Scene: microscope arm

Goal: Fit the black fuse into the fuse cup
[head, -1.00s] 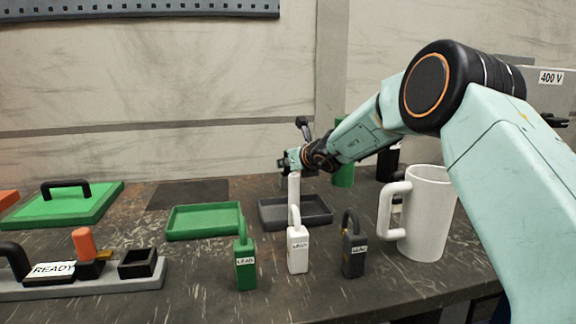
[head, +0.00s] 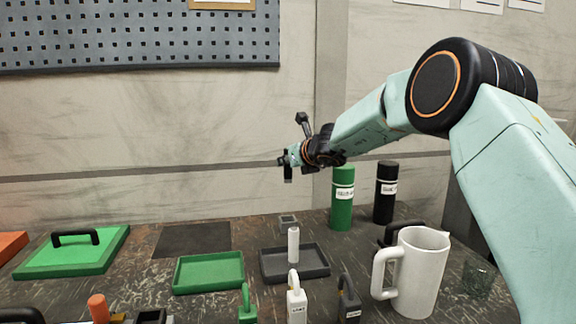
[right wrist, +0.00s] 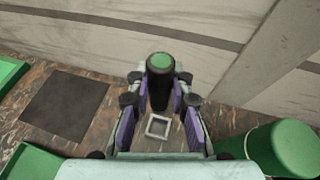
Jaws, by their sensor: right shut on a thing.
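My right gripper (head: 287,163) is in the air above the back of the table. It is shut on the black fuse (right wrist: 159,90), a dark upright cylinder with a green end in the right wrist view. In the head view the fuse (head: 288,174) hangs below the jaws. A small grey square cup (head: 288,221) stands on the table below, apart from the fuse; it also shows between the fingers in the wrist view (right wrist: 158,127). A black square cup (head: 151,316) is partly cut off at the lower left; I cannot tell which is the fuse cup. My left gripper is out of view.
Green (head: 342,205) and black (head: 386,200) bottles stand right of the gripper. A white jug (head: 420,290) is at the front right. A dark mat (head: 192,240) lies left.

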